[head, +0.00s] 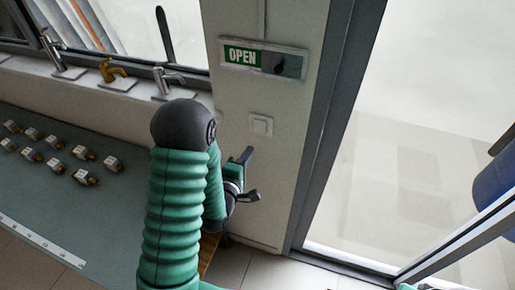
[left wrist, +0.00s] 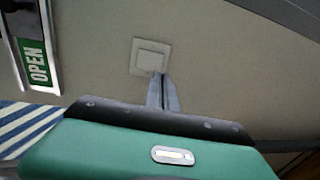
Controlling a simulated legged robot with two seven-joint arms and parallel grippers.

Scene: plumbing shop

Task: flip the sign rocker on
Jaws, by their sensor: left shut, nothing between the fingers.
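The sign rocker is a white square wall switch (head: 261,125) on the pale wall, below the OPEN sign (head: 241,56). It also shows in the left wrist view (left wrist: 150,54), with the sign (left wrist: 35,60) to its left. My left gripper (head: 246,155) is just below the switch in the head view. In the left wrist view its fingers (left wrist: 158,76) are shut together and empty, and their tips overlap the switch's lower edge. I cannot tell whether they touch it. The rocker's tilt is too small to read. My right gripper is not in view.
A green-grey counter (head: 50,200) at left holds several small metal fittings (head: 85,177). Three taps stand on the window ledge, one of them brass (head: 112,71). A dark door frame (head: 325,130) with glass is right of the switch. A blue object (head: 494,185) is at far right.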

